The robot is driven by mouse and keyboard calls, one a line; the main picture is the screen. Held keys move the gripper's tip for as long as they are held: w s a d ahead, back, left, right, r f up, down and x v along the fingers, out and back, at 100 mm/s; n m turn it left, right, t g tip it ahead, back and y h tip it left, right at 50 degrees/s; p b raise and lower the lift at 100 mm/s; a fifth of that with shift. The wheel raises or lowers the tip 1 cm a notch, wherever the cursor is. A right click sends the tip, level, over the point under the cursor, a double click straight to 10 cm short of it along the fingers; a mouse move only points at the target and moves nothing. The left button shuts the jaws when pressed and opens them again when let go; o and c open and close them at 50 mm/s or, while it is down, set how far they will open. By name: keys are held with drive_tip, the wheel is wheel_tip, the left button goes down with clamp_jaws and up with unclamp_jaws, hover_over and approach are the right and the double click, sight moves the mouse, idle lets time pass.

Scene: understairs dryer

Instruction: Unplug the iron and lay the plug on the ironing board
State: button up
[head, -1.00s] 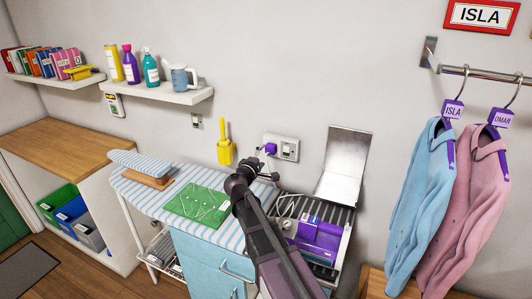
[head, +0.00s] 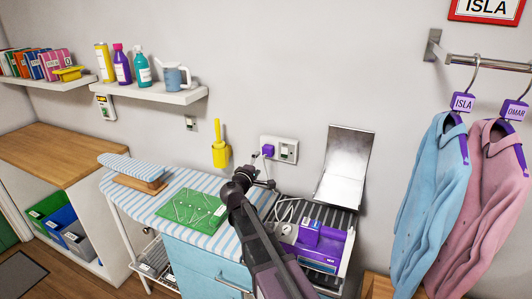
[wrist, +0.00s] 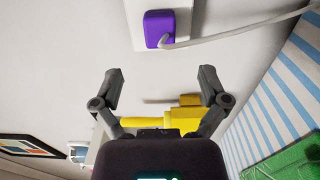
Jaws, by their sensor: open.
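The purple plug (head: 267,150) sits in the left side of the white wall socket (head: 288,150). In the wrist view the plug (wrist: 159,28) lies ahead of my gripper, with a pale cord running from it to the right. My gripper (wrist: 161,75) is open and empty, its two fingers spread apart and short of the plug. In the head view my gripper (head: 250,178) is below and left of the socket. The striped ironing board (head: 150,203) stands against the wall.
A green mat (head: 190,208) with pale lines lies on the board. A yellow object (head: 220,148) hangs on the wall left of the socket. A raised metal lid (head: 345,168) stands right of it. Blue and pink shirts (head: 440,190) hang further right.

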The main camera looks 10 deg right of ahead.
sight(267, 153)
drive_tip(key=shift+w, duration=0.1)
drive_tip(key=shift+x, duration=4.4)
clamp_jaws()
drive_tip(key=shift+s+a, duration=0.1)
drive_tip(key=shift+s, duration=0.15)
drive_tip(key=shift+s+a, duration=0.25)
drive_tip(key=shift+s, duration=0.15)
drive_tip(key=shift+s, duration=0.1)
